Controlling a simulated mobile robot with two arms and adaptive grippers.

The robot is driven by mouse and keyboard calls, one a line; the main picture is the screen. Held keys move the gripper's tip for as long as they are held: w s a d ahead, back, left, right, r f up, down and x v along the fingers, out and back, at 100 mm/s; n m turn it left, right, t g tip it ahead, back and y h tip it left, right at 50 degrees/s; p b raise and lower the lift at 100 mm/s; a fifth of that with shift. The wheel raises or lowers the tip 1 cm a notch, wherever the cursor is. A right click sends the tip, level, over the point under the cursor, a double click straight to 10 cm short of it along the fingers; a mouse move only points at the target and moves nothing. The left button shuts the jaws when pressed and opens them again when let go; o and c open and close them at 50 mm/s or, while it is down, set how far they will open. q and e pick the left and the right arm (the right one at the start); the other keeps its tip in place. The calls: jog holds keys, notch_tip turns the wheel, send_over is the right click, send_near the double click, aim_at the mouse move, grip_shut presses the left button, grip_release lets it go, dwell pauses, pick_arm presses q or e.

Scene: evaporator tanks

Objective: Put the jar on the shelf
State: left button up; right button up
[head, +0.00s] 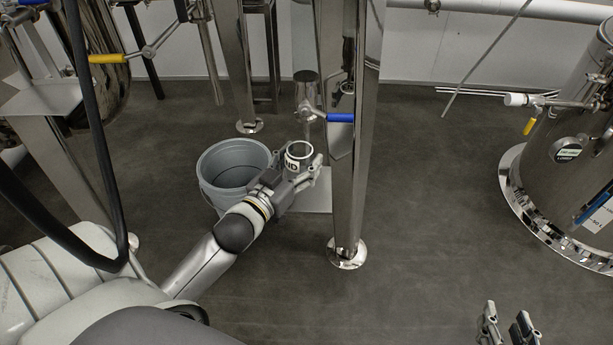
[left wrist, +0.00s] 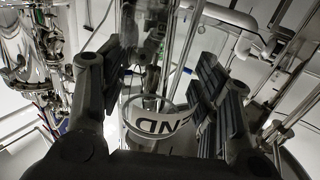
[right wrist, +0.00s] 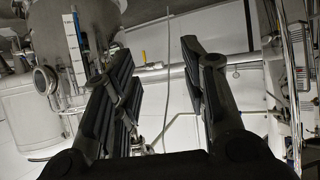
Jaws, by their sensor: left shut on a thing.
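The jar (head: 299,153) is a clear open-topped cylinder with a white label and dark letters, upright in the head view. It also shows between the fingers in the left wrist view (left wrist: 155,125). My left gripper (head: 298,176) is shut around it. A flat grey plate (head: 316,198), seemingly the shelf, lies below and just right of the jar beside a steel leg. The gripper partly covers it, and I cannot tell whether the jar touches it. My right gripper (head: 506,329) is open and empty; its spread fingers show in the right wrist view (right wrist: 165,85).
A grey bucket (head: 222,199) stands just left of the jar. A polished steel leg (head: 349,180) with a blue-handled valve (head: 340,117) rises close on the right. A steel tank (head: 570,190) stands at the far right. The dark floor (head: 430,200) between is clear.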

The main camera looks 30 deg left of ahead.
pick_arm(q)
jog(key=shift+w+f+b, duration=0.4)
jog(key=shift+w+f, duration=0.4)
jog(key=shift+f, duration=0.2)
jog(key=shift+w+f, duration=0.4)
jog(key=shift+f, duration=0.05)
notch_tip(320, 180, down, 3)
jog(key=shift+r+b, duration=0.15)
jog(key=shift+b, duration=0.9)
pick_arm(e)
notch_tip(320, 180, up, 14)
jog(key=w+a+t+y, duration=0.2)
jog(key=t+y, duration=0.1)
jog(key=t, duration=0.6)
jog(key=shift+a+r, duration=0.2)
jog(key=shift+a, duration=0.1)
jog(key=shift+w, duration=0.1)
pick_arm(q)
jog(key=o, duration=1.1)
jog(key=shift+f, duration=0.2)
jog(key=shift+c, duration=0.2)
pick_arm(e)
jog(key=shift+r, duration=0.15)
pick_arm(q)
jog(key=shift+r, duration=0.15)
